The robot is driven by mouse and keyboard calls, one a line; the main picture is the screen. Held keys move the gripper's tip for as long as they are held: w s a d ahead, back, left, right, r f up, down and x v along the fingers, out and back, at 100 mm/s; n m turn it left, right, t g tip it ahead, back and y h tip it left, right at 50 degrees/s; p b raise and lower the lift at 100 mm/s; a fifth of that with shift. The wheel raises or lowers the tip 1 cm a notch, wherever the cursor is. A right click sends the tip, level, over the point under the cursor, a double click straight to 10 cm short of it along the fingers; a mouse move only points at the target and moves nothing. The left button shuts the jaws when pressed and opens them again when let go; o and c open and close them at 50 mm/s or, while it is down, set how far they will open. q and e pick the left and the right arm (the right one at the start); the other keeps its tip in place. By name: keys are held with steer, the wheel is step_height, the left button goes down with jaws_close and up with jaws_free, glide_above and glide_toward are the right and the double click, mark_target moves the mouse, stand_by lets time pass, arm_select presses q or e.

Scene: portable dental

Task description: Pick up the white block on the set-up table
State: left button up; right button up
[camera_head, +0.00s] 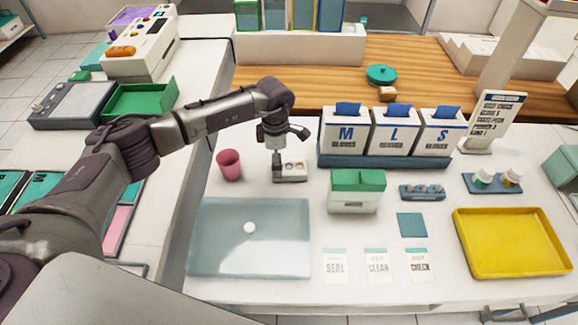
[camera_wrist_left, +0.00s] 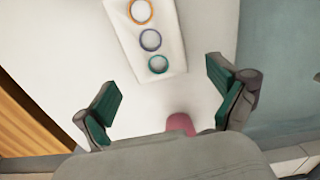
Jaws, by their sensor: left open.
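A small white block (camera_head: 290,171) with several round rings on its top sits on the white table, right of the pink cup. In the left wrist view the white block (camera_wrist_left: 168,38) shows orange, blue and green rings, and its upper part is cut off by the frame edge. My left gripper (camera_head: 277,172) points down at the block's left side in the head view. In the left wrist view my left gripper (camera_wrist_left: 162,100) has its fingers wide apart with nothing between them, and the block lies beyond the fingertips. My right gripper is not in view.
A pink cup (camera_head: 229,164) stands close left of my gripper. A translucent blue-grey tray (camera_head: 215,255) with a small white round thing lies in front. Glove boxes (camera_head: 345,133) stand behind right, and a green-topped white box (camera_head: 355,202) stands at right.

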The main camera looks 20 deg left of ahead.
arm_select(q)
steer(key=shift+f, duration=1.1)
steer(key=c, duration=1.4)
steer(key=shift+w+r, duration=0.1)
